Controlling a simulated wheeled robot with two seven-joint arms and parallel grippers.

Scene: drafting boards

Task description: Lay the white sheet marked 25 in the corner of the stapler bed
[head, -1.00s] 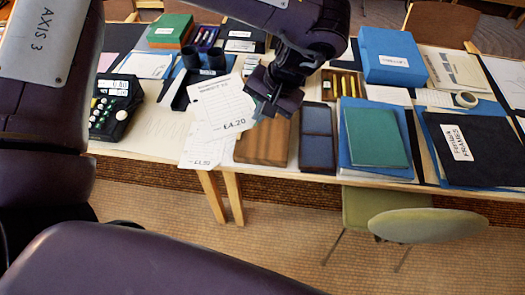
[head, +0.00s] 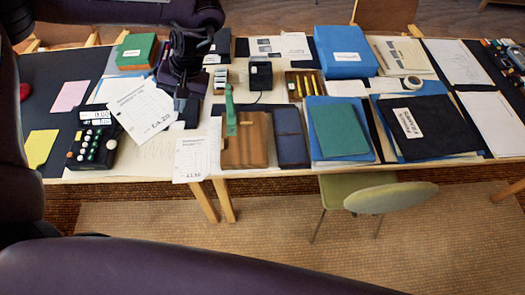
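My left gripper (head: 174,103) comes down from the top left, above the left-middle of the table. It appears shut on the right edge of a white printed sheet (head: 142,112), which hangs tilted over the table and reads something like 4.20. I cannot read a 25 on it. A second white sheet (head: 197,158) lies at the table's front edge; its number is too small to read surely. A black box-like device with a cable (head: 260,76) stands right of the gripper; I cannot tell whether it is the stapler. My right gripper is not in view.
A wooden board (head: 245,148) with a green tool (head: 231,112) and a dark blue case (head: 290,138) lie right of the sheets. A black keyed device (head: 92,147) is at left. A blue box (head: 345,52) stands at the back. A green chair (head: 390,197) stands in front.

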